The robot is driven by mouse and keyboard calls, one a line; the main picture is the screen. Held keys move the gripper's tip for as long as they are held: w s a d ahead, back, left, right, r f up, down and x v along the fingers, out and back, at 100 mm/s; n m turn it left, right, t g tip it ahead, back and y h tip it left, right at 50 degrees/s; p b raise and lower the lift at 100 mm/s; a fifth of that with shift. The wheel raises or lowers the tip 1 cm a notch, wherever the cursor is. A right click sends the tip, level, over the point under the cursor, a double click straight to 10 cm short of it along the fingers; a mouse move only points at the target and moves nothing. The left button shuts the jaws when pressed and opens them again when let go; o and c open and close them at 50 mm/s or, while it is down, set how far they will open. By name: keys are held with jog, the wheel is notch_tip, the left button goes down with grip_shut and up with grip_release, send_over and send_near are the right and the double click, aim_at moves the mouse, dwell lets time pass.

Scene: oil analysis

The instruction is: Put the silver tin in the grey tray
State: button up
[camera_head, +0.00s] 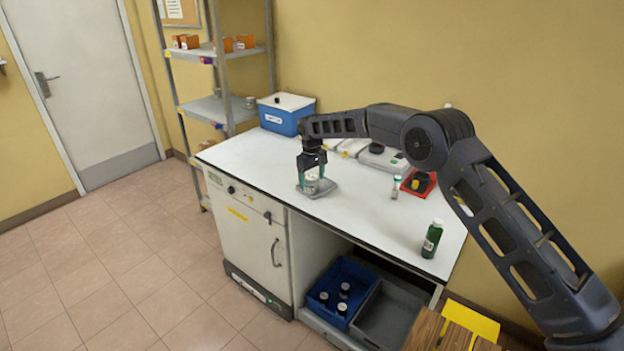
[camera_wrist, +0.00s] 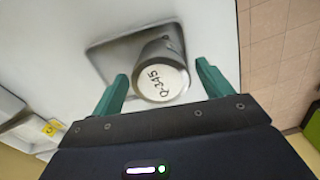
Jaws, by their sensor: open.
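The silver tin (camera_wrist: 163,70) has a white lid marked Q-345 and shows between my fingers in the wrist view. It appears to stand in the small grey tray (camera_wrist: 108,62), whose far part shows beyond it; its exact contact with the tray floor is hidden. My gripper (camera_wrist: 161,74) is open, with one green finger on each side of the tin and gaps visible. In the head view my gripper (camera_head: 313,172) is low over the grey tray (camera_head: 327,190) on the white bench, and the tin is mostly hidden by the fingers.
A blue box (camera_head: 284,118) stands at the bench's back left. A red holder (camera_head: 418,184), a small vial (camera_head: 396,187) and a green bottle (camera_head: 432,239) stand to the right. Below are a blue crate (camera_head: 325,281) and a grey crate (camera_head: 388,316).

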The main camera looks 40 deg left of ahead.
aim_at(312, 177)
notch_tip(312, 177, up, 12)
dwell(0.5)
